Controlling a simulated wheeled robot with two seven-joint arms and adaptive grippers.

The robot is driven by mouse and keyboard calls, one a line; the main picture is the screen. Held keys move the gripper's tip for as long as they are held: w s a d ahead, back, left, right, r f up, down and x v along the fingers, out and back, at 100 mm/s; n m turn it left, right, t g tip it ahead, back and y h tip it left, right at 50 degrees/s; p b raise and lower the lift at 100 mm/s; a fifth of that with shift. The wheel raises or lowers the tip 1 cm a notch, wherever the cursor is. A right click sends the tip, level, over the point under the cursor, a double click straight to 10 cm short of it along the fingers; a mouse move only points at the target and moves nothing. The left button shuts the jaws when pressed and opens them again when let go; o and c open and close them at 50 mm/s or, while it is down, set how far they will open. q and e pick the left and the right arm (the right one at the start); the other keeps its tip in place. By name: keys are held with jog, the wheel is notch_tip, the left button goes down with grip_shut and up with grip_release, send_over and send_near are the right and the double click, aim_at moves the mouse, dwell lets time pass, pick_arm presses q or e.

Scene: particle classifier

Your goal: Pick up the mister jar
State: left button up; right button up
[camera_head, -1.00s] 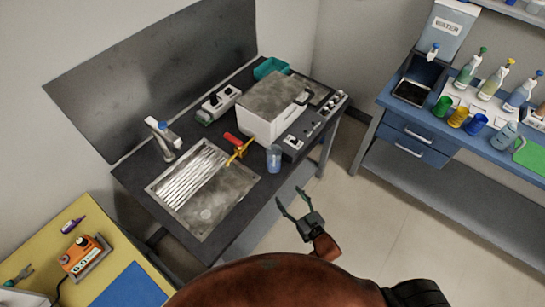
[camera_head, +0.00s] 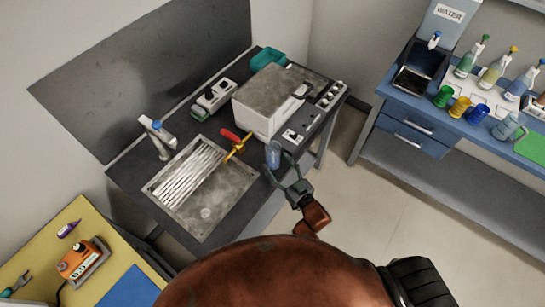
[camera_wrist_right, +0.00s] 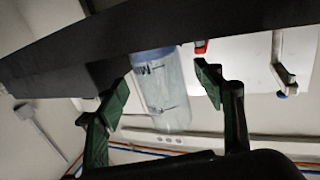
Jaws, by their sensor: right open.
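The mister jar (camera_head: 273,154), a small translucent bluish jar, stands upright at the front edge of the dark sink bench. In the right wrist view the jar (camera_wrist_right: 163,98) shows between my two green fingers, with visible gaps on both sides. My right gripper (camera_head: 279,172) is open, its fingers reaching toward the jar from the front; the head view does not clearly show how far they pass around it. The jar's lower part is partly hidden by the fingers in the head view. My left gripper is not in view.
A red-and-yellow tool (camera_head: 236,143) lies just left of the jar, beside the metal sink (camera_head: 226,190). A white box-shaped machine (camera_head: 258,115) stands behind it. The blue bench (camera_head: 376,128) at right holds several bottles. Open floor lies between the benches.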

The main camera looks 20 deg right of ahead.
aim_at(277, 162)
jog(key=x, duration=0.2)
jog(key=shift+w+r, duration=0.1)
jog(key=shift+w, duration=0.25)
jog(key=shift+w+a, duration=0.15)
jog(key=shift+w, duration=0.15)
jog(key=c, duration=1.1)
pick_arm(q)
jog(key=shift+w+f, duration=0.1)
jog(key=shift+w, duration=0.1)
pick_arm(e)
jog(key=shift+c, duration=1.3)
jog(key=shift+r, duration=0.25)
